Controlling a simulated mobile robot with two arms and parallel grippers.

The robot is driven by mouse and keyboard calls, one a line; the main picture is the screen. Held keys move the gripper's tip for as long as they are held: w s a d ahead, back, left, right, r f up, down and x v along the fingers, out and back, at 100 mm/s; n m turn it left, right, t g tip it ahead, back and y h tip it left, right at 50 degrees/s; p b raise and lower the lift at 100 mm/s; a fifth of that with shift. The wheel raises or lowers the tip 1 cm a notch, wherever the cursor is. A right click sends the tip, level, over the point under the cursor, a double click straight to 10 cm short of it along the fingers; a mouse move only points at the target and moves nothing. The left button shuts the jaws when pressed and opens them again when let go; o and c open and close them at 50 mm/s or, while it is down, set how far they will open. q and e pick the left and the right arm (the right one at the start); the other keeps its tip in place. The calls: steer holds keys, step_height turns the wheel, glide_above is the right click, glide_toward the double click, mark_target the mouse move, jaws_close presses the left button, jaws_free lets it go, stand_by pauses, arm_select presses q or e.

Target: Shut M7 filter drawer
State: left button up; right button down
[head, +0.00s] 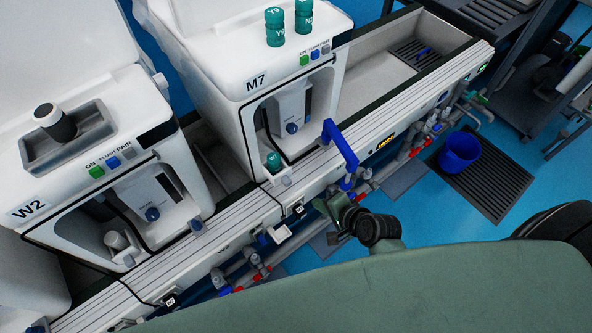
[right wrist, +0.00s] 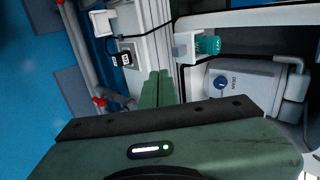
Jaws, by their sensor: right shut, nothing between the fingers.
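The M7 unit (head: 257,88) is a white housing with a dark-edged front bay. A small white holder (right wrist: 186,48) with a teal cap (right wrist: 208,45) sits at the bay's front edge and appears to be the filter drawer. In the head view the teal cap (head: 273,161) is at the bay's lower left. How far the drawer stands out is hard to tell. My right gripper (head: 336,204) is shut and empty, in front of the rail. In the right wrist view its green fingers (right wrist: 156,88) are together, apart from the holder. My left gripper is not in view.
The W2 unit (head: 105,195) is to the left. Pipes with red valves (head: 420,148) run below the rail. A blue bucket (head: 460,152) stands on a floor grate; blue floor nearby is clear.

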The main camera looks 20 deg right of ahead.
mark_target(283, 172)
steer(key=shift+w+r+b+x, duration=0.1)
steer(key=shift+w+r+x, duration=0.25)
steer(key=shift+x, duration=1.75)
steer(key=shift+w+r+b+x, duration=0.15)
steer(key=shift+w+r+x, duration=0.25)
steer(key=shift+x, duration=1.7)
steer(key=shift+w+r+b+x, duration=0.1)
steer(key=shift+w+r+x, duration=0.25)
steer(key=shift+x, duration=1.75)
steer(key=shift+a, duration=0.2)
steer(key=w, duration=0.2)
steer(key=w+a, duration=0.1)
steer(key=w, duration=0.1)
steer(key=w+a+b, duration=0.1)
steer(key=w, duration=0.1)
steer(key=shift+w+a+f, duration=0.1)
steer(key=shift+w+a, duration=0.1)
steer(key=shift+w, duration=0.2)
steer(key=shift+a+r, duration=0.1)
steer(key=shift+r, duration=0.15)
